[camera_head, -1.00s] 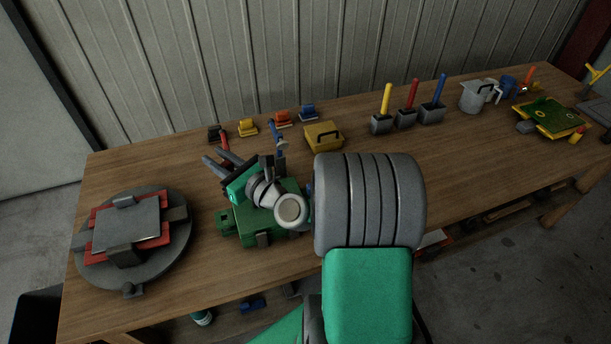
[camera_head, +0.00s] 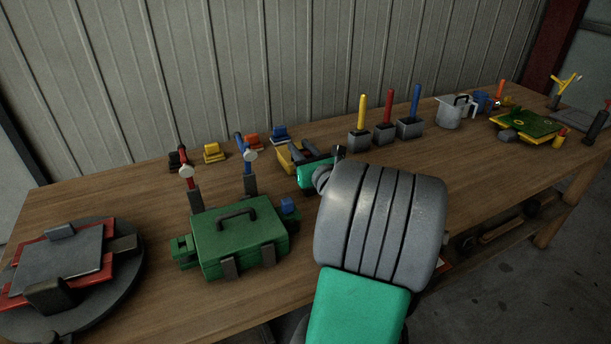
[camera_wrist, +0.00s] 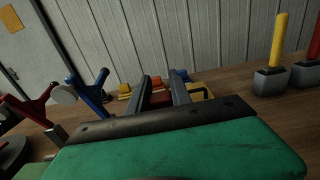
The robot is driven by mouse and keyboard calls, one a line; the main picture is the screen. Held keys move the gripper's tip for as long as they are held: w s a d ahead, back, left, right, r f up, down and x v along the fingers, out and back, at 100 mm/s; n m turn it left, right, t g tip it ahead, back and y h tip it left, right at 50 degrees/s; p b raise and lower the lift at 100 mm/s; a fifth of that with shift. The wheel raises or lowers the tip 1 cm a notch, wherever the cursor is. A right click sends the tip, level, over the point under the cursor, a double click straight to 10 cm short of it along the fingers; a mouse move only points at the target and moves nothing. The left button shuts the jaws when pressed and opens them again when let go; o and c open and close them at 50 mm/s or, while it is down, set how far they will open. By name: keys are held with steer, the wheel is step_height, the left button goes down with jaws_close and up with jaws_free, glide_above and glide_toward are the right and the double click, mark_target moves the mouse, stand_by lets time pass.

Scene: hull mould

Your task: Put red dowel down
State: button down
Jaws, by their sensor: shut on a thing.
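A red dowel (camera_head: 390,106) stands upright in a grey holder (camera_head: 385,133), between a yellow dowel (camera_head: 361,112) and a blue dowel (camera_head: 415,103) in similar holders. The red dowel also shows at the right edge of the wrist view (camera_wrist: 314,42). My gripper (camera_head: 304,150) is left of the holders, above the table near the small yellow toolbox (camera_head: 284,160). In the wrist view its two grey fingers (camera_wrist: 161,82) point away toward the wall.
A round turntable (camera_head: 110,290) is at far left. A grey jug (camera_head: 452,113) stands right. Wood (camera_head: 480,160) is bare right of my arm.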

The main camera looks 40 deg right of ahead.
steer(key=shift+w+d+f+b, duration=0.5)
steer(key=shift+d+f, duration=0.2)
steer(key=shift+f, duration=0.8)
steer(key=shift+w+d+f+b, duration=0.4)
steer(key=shift+w+d+f, duration=0.2)
steer(key=shift+f, duration=0.95)
steer(key=shift+w+d+f+b, duration=0.5)
steer(key=shift+d+f, duration=0.25)
steer(key=shift+f, duration=0.75)
steer(key=shift+f, duration=0.2)
steer(key=c, duration=1.2)
jaws_free()
steer(key=shift+o, duration=0.2)
steer(key=shift+r, duration=0.3)
steer(key=v, duration=1.2)
